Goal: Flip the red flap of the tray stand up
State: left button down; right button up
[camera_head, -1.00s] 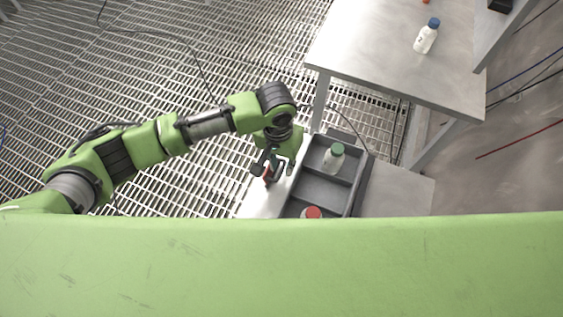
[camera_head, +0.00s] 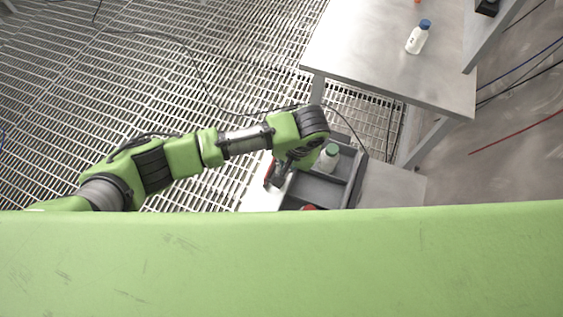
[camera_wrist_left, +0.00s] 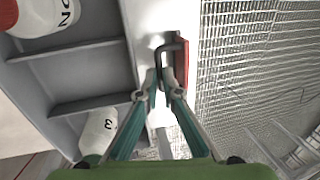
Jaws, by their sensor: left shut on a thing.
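The red flap (camera_head: 269,171) is at the edge of the pale tray stand (camera_head: 262,198), left of the grey tray. In the left wrist view the red flap (camera_wrist_left: 182,64) shows as a narrow strip with a dark looped handle (camera_wrist_left: 170,46) beside it. It looks tilted up, but its exact angle is hard to tell. My left gripper (camera_head: 279,178) is at the flap, partly hidden under its own wrist. In the left wrist view my left gripper (camera_wrist_left: 164,84) has its fingertips closed together on the handle. My right gripper is not in view.
The grey divided tray (camera_head: 352,180) holds a green-capped bottle (camera_head: 328,158) and a red-capped bottle (camera_head: 309,208). A steel table (camera_head: 370,60) with a blue-capped bottle (camera_head: 418,37) stands behind. Metal grating floor (camera_head: 130,80) lies left of the stand.

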pick_arm(q)
jog(key=c, duration=2.2)
grip_release()
jog(key=shift+s, duration=0.1)
jog(key=shift+d+r, duration=0.15)
jog(key=shift+r, duration=0.2)
jog(key=v, duration=0.7)
jog(key=shift+r, duration=0.1)
